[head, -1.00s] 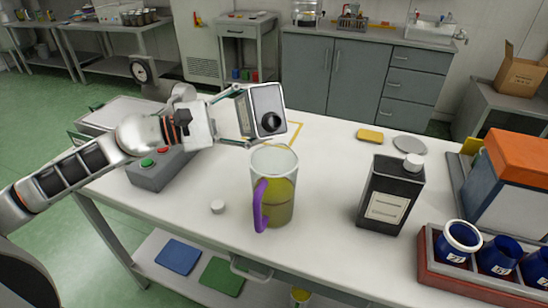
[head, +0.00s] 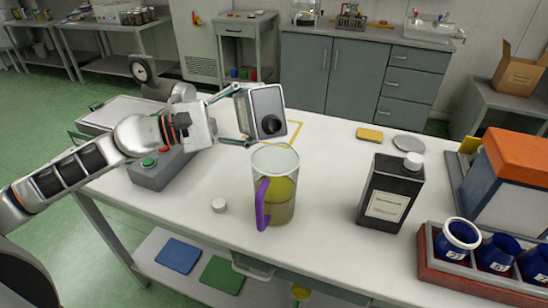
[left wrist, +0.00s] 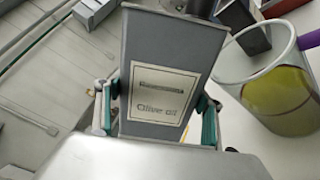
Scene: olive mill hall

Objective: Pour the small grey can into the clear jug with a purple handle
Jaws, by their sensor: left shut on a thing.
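My left gripper (head: 243,117) is shut on the small grey can (head: 268,107) and holds it in the air above and just behind the jug. The can is tipped, its top with a dark round opening turned toward the head camera. In the left wrist view its side (left wrist: 160,55) bears an olive oil label between the fingers. The clear jug (head: 262,172) stands upright on the table with yellow-green liquid in its lower part and its purple handle (head: 262,205) toward the front. It also shows in the left wrist view (left wrist: 235,68). I see no stream. My right gripper is out of view.
A small white cap (head: 219,205) lies left of the jug. A grey button box (head: 160,172) stands behind it. A black canister (head: 390,192) stands to the right, near a red crate (head: 470,285) with blue jars. The table between jug and canister is clear.

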